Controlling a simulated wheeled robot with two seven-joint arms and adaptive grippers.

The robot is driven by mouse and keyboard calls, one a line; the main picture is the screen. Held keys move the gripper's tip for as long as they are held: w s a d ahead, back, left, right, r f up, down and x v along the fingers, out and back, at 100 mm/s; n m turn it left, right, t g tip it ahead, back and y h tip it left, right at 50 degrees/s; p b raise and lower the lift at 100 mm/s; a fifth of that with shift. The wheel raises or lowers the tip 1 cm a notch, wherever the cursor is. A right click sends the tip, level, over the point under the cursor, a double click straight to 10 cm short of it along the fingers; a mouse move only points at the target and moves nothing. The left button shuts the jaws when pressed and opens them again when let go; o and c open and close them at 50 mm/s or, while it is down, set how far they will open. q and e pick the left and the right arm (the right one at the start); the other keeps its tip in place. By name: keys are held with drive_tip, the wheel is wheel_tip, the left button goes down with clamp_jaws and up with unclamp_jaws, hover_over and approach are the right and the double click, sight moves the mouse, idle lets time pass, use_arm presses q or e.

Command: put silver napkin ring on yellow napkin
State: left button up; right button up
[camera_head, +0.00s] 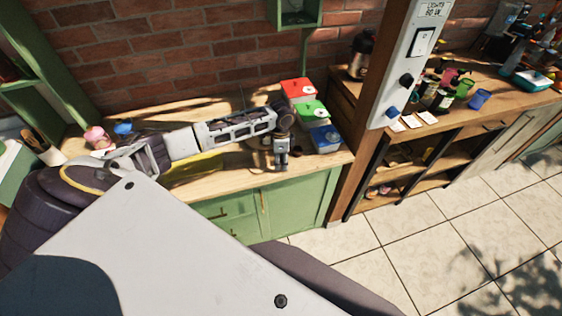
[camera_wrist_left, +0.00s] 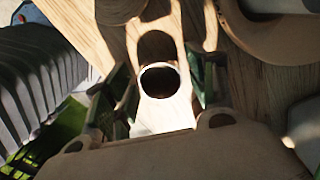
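My left gripper (camera_head: 281,163) reaches down over the right part of the wooden counter, in front of the coloured boxes. In the left wrist view its two fingers (camera_wrist_left: 160,92) are apart, one on each side of a small, pale, round piece (camera_wrist_left: 161,112) with a dark opening. This looks like the silver napkin ring, but strong light hides its colour. I cannot tell whether a finger touches it. A yellow patch (camera_head: 196,166), likely the yellow napkin, lies on the counter beneath my left arm, which hides part of it. My right gripper is not in view.
Red (camera_head: 297,89), green (camera_head: 311,112) and blue (camera_head: 326,138) boxes stand right of my left gripper. Pink (camera_head: 97,136) and blue (camera_head: 124,128) items sit at the counter's left. A wooden post (camera_head: 378,95) rises at its right end. A brick wall is behind.

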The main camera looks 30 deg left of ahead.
use_arm(q)
drive_tip(key=c, duration=0.7)
drive_tip(key=shift+o, duration=0.2)
drive_tip(key=shift+r, duration=0.15)
wheel_tip(320, 180, up, 10)
drive_tip(key=b, duration=0.1)
idle(0.4)
